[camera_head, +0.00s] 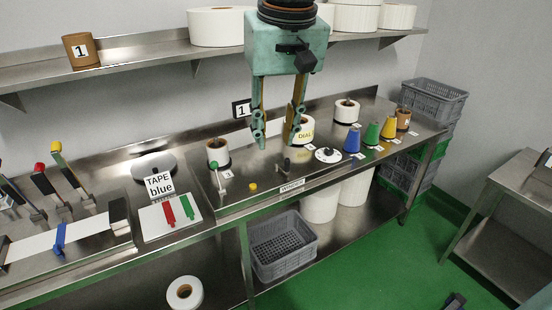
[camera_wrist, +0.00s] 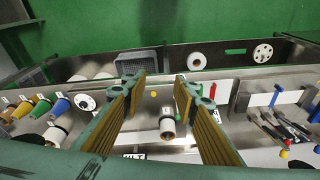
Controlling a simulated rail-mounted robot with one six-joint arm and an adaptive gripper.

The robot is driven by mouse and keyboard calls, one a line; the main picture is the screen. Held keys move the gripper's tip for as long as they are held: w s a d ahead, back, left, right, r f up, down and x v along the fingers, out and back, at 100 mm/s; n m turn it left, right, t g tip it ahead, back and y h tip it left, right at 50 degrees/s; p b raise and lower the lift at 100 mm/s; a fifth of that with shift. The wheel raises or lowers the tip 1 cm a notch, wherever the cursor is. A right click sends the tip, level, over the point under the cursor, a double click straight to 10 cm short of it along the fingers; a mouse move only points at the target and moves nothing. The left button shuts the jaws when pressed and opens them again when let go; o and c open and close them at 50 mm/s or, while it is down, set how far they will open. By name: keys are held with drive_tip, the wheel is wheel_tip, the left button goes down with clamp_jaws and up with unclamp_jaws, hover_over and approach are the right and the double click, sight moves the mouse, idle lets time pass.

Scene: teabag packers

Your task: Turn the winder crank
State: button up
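My gripper (camera_head: 275,132) hangs above the steel bench with its two yellow-and-teal fingers spread apart and nothing between them. In the wrist view the open fingers (camera_wrist: 160,92) frame a small roll on the bench. A short lever with a green knob (camera_head: 214,168) stands by a white roll with a brown core (camera_head: 218,152), left of my gripper; I cannot tell for certain whether it is the winder crank. A small dark upright handle (camera_head: 283,166) stands below the right finger, behind a label plate (camera_head: 291,186). My gripper is apart from both.
A yellow button (camera_head: 253,187) sits near the front edge. Right are a white disc (camera_head: 327,155) and blue (camera_head: 352,140), green (camera_head: 372,134) and yellow (camera_head: 389,128) cones. A tape board (camera_head: 158,216) and levers lie left. A shelf (camera_head: 140,60) runs behind my gripper.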

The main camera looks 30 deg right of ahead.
drive_tip(key=w+d+f+m+p, duration=0.15)
drive_tip(key=w+d, duration=0.35)
drive_tip(key=w, duration=0.6)
drive_tip(key=m+g+p, duration=0.3)
drive_tip(key=p, duration=0.3)
hover_over(287, 162)
drive_tip(key=w, duration=0.1)
wheel_tip(287, 162, down, 18)
drive_tip(key=shift+d+f, duration=0.2)
drive_tip(key=shift+d, duration=0.2)
drive_tip(key=shift+f, duration=0.1)
drive_tip(key=shift+f+p, duration=0.5)
drive_tip(key=shift+f, duration=6.3)
drive_tip(key=shift+c, duration=0.4)
clamp_jaws()
